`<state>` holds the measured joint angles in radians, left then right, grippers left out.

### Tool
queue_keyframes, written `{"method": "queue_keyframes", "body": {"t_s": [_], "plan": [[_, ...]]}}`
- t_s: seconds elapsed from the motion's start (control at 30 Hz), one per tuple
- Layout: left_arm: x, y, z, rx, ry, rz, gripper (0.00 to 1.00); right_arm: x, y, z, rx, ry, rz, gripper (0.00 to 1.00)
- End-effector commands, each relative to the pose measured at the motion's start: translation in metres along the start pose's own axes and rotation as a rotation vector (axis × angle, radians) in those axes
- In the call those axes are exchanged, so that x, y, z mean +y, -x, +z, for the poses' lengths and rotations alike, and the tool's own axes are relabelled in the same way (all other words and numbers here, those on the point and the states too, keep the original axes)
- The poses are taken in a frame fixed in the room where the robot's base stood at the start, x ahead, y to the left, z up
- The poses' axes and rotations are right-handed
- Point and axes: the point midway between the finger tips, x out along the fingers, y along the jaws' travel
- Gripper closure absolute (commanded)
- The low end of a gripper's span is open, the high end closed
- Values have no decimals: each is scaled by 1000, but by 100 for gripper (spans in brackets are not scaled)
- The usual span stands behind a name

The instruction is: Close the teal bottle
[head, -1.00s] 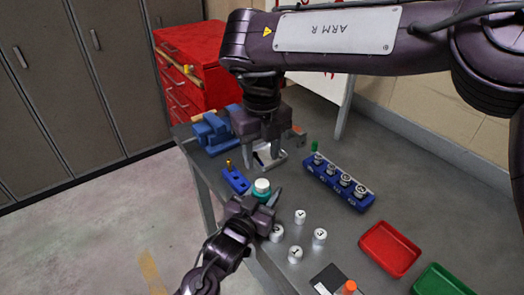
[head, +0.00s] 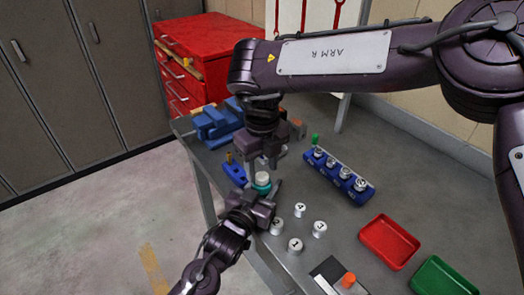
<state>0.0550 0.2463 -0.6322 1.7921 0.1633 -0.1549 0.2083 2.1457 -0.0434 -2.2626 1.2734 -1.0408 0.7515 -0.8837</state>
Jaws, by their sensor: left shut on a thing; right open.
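The teal bottle (head: 261,190) stands near the left edge of the grey bench, with a round white top (head: 262,177). From this angle I cannot tell whether the white top is a cap fully seated on it. My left gripper (head: 263,196) is shut on the bottle's teal body from the near side. My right gripper (head: 263,164) points down just above and behind the white top. It is open, with no object visible between its fingers. Whether its fingers touch the top is unclear.
A blue block with a brass peg (head: 235,172) stands close left of the bottle. White numbered cylinders (head: 295,245) stand nearby on the right. A blue rack (head: 338,178), blue vise (head: 215,122), red tray (head: 389,241) and green tray (head: 443,277) are farther off.

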Motion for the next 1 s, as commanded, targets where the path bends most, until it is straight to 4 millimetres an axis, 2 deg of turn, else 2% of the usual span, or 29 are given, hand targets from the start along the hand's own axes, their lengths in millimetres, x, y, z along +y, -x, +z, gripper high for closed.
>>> {"method": "queue_keyframes", "body": {"t_s": [0.2,0.53,0.87,1.0], "plan": [[0,0,0,0,0,0,100,0,-19,0,0,-1,-1,54],[0,0,0,0,0,0,100,0,-21,0,-1,-1,-1,55],[0,0,0,0,0,0,100,0,-21,0,-1,-1,-1,98],[0,0,0,0,0,0,100,0,-21,0,-1,-33,1,99]]}}
